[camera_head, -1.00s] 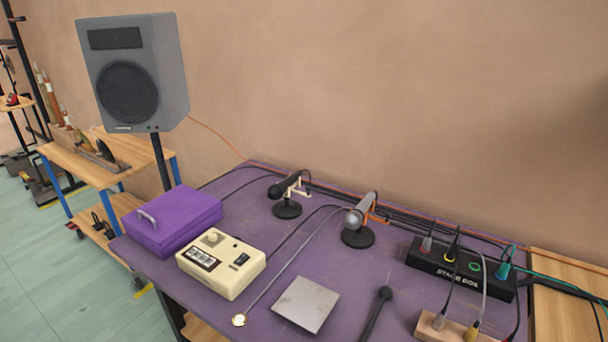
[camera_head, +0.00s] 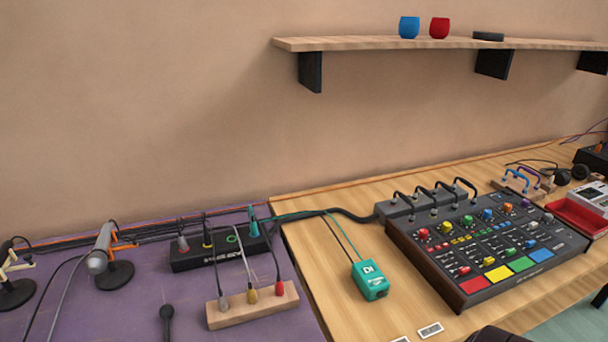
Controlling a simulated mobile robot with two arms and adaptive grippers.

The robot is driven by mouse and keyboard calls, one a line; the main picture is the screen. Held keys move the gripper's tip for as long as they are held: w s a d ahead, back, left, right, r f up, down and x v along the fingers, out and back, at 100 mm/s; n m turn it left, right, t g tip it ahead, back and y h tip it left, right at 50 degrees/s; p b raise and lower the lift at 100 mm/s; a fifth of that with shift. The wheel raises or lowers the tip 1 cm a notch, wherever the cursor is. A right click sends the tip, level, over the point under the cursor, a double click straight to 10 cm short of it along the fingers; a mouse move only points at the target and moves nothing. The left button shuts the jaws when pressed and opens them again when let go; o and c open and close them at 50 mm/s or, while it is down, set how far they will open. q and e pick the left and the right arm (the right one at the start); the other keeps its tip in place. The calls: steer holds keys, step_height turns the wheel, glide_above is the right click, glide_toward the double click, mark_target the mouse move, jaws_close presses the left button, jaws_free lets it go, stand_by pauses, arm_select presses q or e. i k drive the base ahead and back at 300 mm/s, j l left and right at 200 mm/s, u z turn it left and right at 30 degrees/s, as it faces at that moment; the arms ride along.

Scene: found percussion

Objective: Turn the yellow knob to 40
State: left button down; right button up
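A dark mixer (camera_head: 440,262) with coloured knobs, small sliders and large coloured pads stands on the wooden table at the right. A small yellowish knob (camera_head: 467,221) sits in its upper knob row, between a red knob (camera_head: 424,233) at the left and a blue knob (camera_head: 487,215) to its right. The knob's pointer and any number marks are too small to read. Neither of my grippers is in view.
A teal DI box (camera_head: 369,281) stands left of the mixer. A red tray (camera_head: 577,217) lies to its right. A shelf (camera_head: 390,44) hangs above. The purple table (camera_head: 150,290) holds microphones, a stage box (camera_head: 215,250) and cables. A dark rounded shape (camera_head: 500,336) shows at the bottom edge.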

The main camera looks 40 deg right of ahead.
mark_target(446, 227)
steer(key=z, duration=2.4)
steer(key=k+j+z, duration=0.1)
steer(key=z, duration=0.3)
steer(key=k+j+z, duration=0.2)
steer(key=z, duration=0.2)
steer(key=k+j+z, duration=0.15)
steer(key=z, duration=0.25)
